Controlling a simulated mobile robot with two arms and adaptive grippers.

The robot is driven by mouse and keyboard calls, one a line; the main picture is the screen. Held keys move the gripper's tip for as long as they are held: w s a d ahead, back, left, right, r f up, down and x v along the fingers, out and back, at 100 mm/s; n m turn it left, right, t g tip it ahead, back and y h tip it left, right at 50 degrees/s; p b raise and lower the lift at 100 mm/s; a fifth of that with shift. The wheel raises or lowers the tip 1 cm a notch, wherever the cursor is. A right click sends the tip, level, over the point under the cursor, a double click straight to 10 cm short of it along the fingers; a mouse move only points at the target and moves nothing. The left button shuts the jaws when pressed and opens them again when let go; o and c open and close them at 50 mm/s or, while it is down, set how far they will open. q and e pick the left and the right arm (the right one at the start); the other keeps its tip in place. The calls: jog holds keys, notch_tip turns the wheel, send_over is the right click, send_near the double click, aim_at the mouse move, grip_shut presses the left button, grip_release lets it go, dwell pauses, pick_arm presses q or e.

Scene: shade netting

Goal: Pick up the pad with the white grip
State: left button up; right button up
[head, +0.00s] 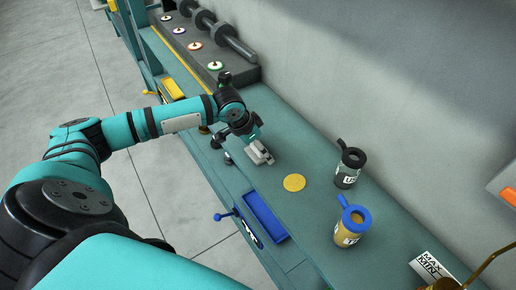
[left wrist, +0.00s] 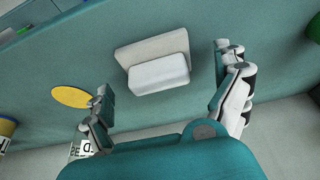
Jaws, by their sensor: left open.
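The pad (left wrist: 152,47), a flat pale grey-beige slab with a white block grip (left wrist: 158,73) on it, lies on the green bench top in the left wrist view. In the head view the pad (head: 259,153) shows as a small pale block, close to my left gripper. My left gripper (left wrist: 170,95) is open and empty above the bench. Its two fingers stand wide apart, with the pad between their lines and a little beyond the tips. In the head view my left gripper (head: 243,148) is partly hidden by its own wrist.
A yellow disc (head: 294,183) lies beside the pad. A dark mug (head: 349,168) and a blue-rimmed yellow mug (head: 352,225) stand farther right. A blue tray (head: 264,216) sits at the front edge. A dark rack (head: 190,50) holds several small discs. A wall runs behind.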

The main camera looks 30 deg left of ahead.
pick_arm(q)
jog(key=shift+s, duration=0.1)
jog(key=shift+c, duration=0.7)
jog(key=c, duration=1.3)
jog(key=shift+r, duration=0.15)
